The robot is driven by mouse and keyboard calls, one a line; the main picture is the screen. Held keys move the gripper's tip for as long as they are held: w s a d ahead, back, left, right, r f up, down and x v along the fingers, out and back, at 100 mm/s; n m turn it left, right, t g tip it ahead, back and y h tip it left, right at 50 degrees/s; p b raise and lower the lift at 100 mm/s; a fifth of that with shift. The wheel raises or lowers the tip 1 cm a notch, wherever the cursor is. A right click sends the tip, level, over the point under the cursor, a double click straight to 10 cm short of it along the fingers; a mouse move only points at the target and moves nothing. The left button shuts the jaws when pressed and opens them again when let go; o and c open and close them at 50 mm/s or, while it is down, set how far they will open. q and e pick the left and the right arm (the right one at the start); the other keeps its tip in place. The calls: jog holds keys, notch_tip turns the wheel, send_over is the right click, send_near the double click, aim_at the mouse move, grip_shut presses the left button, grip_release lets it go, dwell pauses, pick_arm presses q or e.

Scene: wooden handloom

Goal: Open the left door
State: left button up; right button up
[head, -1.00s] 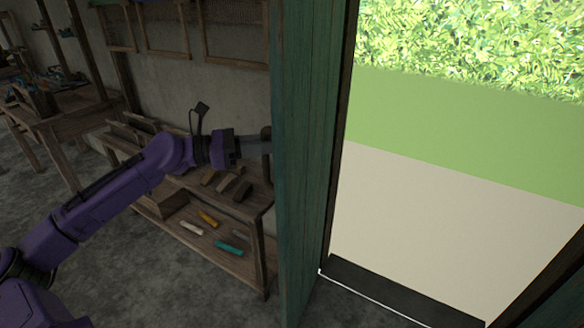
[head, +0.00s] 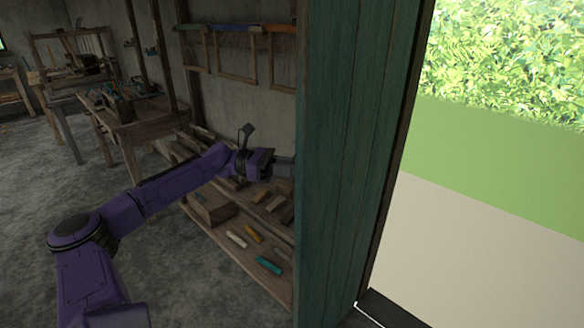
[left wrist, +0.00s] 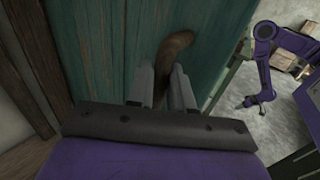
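The left door (head: 350,150) is a teal plank door, standing swung open beside the bright doorway in the head view. Its planks (left wrist: 105,50) fill much of the left wrist view. My left gripper (head: 284,168) reaches behind the door's left edge, its fingertips hidden there. In the left wrist view a curved brown door handle (left wrist: 175,48) runs down between the two fingers of my left gripper (left wrist: 161,85), which close on it from both sides. My right gripper (left wrist: 249,102) shows small at the right of the left wrist view, away from the door; its fingers are too small to judge.
A wooden shelf (head: 213,238) with blocks and coloured pieces stands close behind my left arm. A workbench (head: 125,122) and loom frames are further left. Grey floor (head: 190,290) is free at front left. The doorway opens onto pale paving (head: 480,250).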

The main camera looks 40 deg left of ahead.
pick_arm(q)
jog(key=o, duration=0.3)
jog(key=shift+w+d, duration=0.1)
jog(key=shift+w, duration=0.2)
jog(key=shift+w+d+f, duration=0.1)
jog(key=shift+w, duration=0.1)
jog(key=v, duration=1.1)
jog(key=shift+s+f, duration=0.1)
jog(key=shift+s, duration=0.05)
